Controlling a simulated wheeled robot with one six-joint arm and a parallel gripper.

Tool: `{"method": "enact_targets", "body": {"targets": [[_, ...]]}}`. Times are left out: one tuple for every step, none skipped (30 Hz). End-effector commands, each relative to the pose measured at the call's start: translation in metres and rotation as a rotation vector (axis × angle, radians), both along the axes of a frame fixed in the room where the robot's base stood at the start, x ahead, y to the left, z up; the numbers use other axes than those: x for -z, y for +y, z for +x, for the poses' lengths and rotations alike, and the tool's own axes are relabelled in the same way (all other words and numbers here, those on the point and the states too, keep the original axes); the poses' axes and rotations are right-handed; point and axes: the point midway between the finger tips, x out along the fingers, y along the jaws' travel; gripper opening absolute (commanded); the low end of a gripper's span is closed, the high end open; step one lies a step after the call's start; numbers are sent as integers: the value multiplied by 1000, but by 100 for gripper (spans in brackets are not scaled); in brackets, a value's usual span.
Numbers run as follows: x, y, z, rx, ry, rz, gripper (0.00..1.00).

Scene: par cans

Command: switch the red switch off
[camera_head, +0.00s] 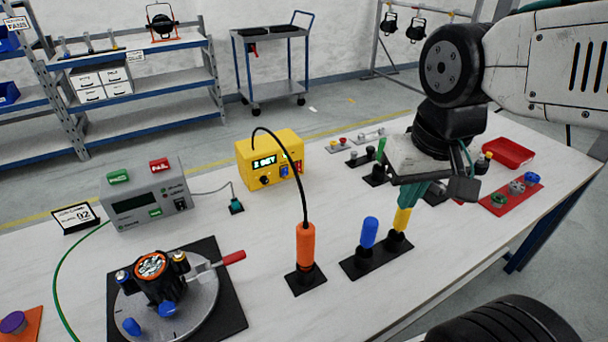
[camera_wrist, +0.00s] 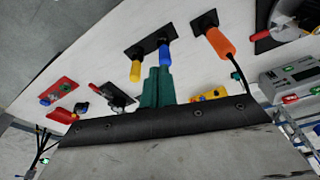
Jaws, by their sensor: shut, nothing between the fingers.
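A yellow box (camera_head: 268,178) with a lit display stands at the back middle of the table, with a small red switch (camera_head: 298,166) at the right of its front. Its on or off position is too small to tell. A grey box (camera_head: 146,203) left of it has a red piece (camera_head: 159,165) and a green piece (camera_head: 118,177) on top. My gripper (camera_head: 408,196), with teal fingers, is shut and empty at the right, near the yellow handle and well apart from both boxes. In the wrist view its fingers (camera_wrist: 157,88) point at the table, and the yellow box (camera_wrist: 208,96) is partly hidden.
An orange handle (camera_head: 305,245) with a black cable stands before the yellow box. Blue (camera_head: 369,232) and yellow (camera_head: 402,219) handles share a black base. A round turntable (camera_head: 190,300) is front left. A red tray (camera_head: 508,153) lies at right. White table shows between.

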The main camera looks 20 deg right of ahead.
Motion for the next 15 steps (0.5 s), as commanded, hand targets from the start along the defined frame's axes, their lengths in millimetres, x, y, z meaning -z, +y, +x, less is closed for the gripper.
{"method": "enact_targets", "body": {"targets": [[7, -2, 20, 47, -24, 0, 0], [11, -4, 33, 82, -48, 3, 0], [18, -6, 52, 132, -83, 9, 0], [23, -8, 67, 170, -111, 14, 0], [28, -9, 82, 208, -140, 21, 0], [35, -11, 102, 256, -180, 36, 0], [40, -12, 116, 291, -208, 46, 0], [46, -13, 130, 326, -238, 59, 0], [54, -15, 147, 370, -276, 81, 0], [60, -15, 161, 404, -304, 99, 0], [67, -16, 173, 434, -332, 117, 0], [76, -16, 190, 475, -368, 145, 0], [82, -16, 202, 507, -394, 169, 0], [89, -16, 213, 536, -421, 194, 0], [98, -16, 228, 573, -453, 231, 0]]}}
